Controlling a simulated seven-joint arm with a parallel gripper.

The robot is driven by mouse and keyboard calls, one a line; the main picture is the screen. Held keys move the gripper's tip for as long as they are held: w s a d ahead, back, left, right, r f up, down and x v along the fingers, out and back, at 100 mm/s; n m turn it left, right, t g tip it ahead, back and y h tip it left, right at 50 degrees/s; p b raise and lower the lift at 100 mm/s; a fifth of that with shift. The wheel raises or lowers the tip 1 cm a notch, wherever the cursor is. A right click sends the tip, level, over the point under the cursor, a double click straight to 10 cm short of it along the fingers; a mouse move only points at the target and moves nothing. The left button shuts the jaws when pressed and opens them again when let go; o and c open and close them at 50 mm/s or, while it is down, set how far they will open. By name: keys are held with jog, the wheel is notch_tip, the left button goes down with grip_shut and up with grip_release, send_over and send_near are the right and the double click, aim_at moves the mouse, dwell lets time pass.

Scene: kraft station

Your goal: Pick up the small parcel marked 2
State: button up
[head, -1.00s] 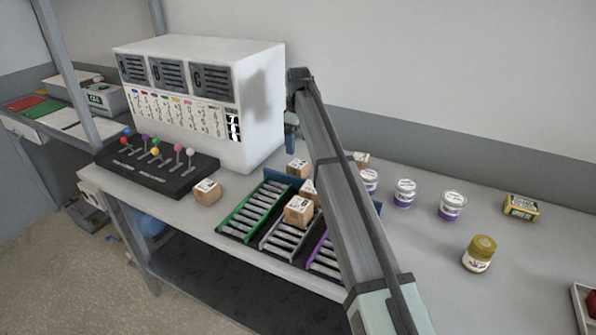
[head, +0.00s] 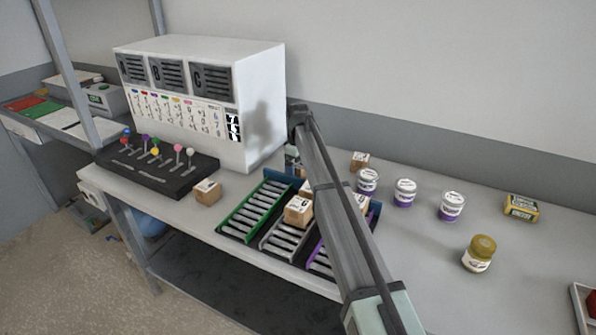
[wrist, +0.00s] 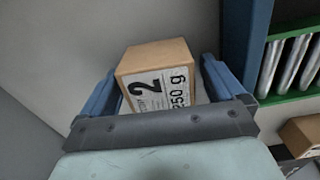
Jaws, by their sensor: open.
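The small parcel marked 2 (wrist: 158,75) is a brown cardboard cube with a white label reading "2" and "250 g", seen in the wrist view. My gripper (wrist: 160,84) is open, with one blue finger on each side of the parcel. I cannot tell whether either finger touches it. In the head view my gripper (head: 293,156) is low over the bench behind the roller racks, and it and my arm largely hide the parcel there.
A green-edged roller rack (head: 252,212) stands close by; its blue end (wrist: 247,45) is right of my gripper in the wrist view. Other parcels include one on the middle rack (head: 298,211) and one by the lever box (head: 207,191). White-and-purple tubs (head: 405,192) stand to the right.

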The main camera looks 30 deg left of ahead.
jog(key=shift+f, duration=0.1)
jog(key=shift+c, duration=0.4)
jog(key=c, duration=1)
jog(key=shift+c, duration=0.7)
